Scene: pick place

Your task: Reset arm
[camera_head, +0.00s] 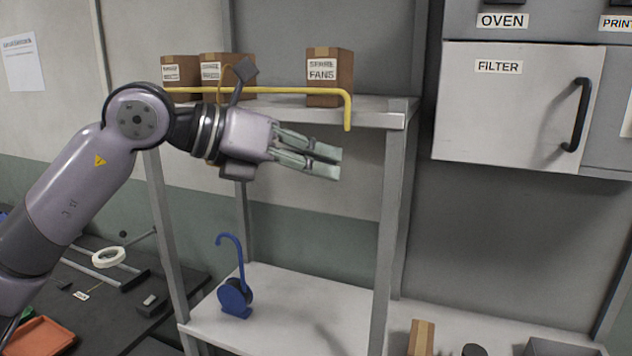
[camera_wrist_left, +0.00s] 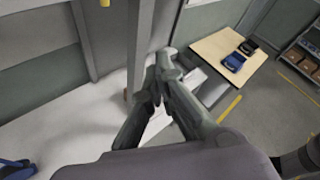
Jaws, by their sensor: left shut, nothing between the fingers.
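My left arm comes in from the left in the head view. Its gripper (camera_head: 335,163) is shut and empty. It points right, in front of the shelf unit between its upper and lower boards. In the left wrist view the gripper's fingers (camera_wrist_left: 160,78) come together in front of a grey upright post, with nothing between them. My right gripper does not show in either view.
The shelf unit's upper board (camera_head: 375,110) carries several cardboard boxes (camera_head: 329,78) and a yellow bar (camera_head: 270,90). A blue hooked object (camera_head: 236,297) stands on the lower board (camera_head: 290,290). A grey FILTER cabinet (camera_head: 510,110) is right. A wooden table (camera_wrist_left: 215,50) shows behind.

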